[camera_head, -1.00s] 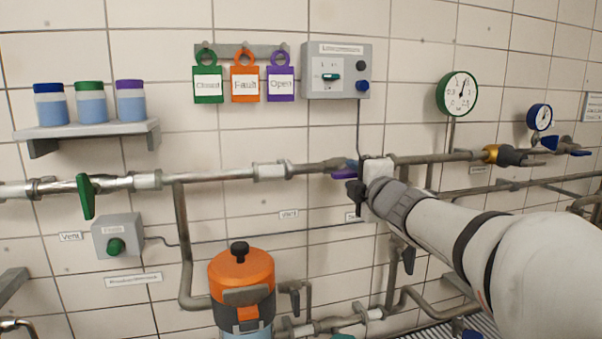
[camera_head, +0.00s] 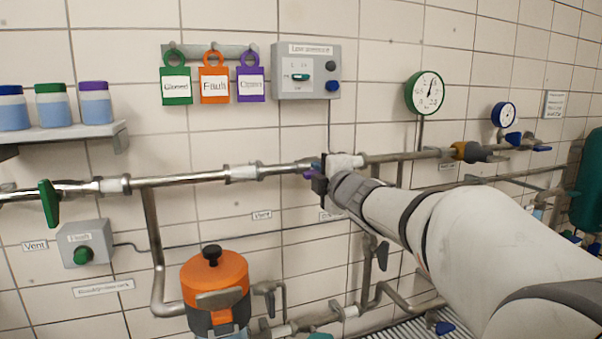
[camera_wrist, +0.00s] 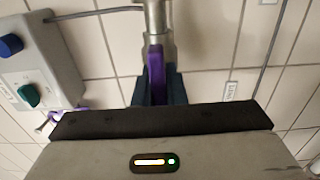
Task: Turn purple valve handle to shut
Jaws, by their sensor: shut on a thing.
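The purple valve handle (camera_head: 308,175) sits on the upper grey pipe (camera_head: 200,178) and is mostly hidden by my gripper in the head view. In the wrist view the purple handle (camera_wrist: 155,68) stands between my two dark fingers, roughly in line with the metal pipe (camera_wrist: 158,22) behind it. My gripper (camera_wrist: 157,90) is shut on the handle. In the head view my gripper (camera_head: 318,180) is at the pipe, reached from the right. The handle's exact angle to the pipe is hard to tell.
A grey control box (camera_head: 306,70) hangs above, and it also shows at left in the wrist view (camera_wrist: 45,65). A green valve handle (camera_head: 48,203) is on the pipe at left. An orange-topped canister (camera_head: 214,280) stands below. Gauges (camera_head: 424,92) are on the wall at right.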

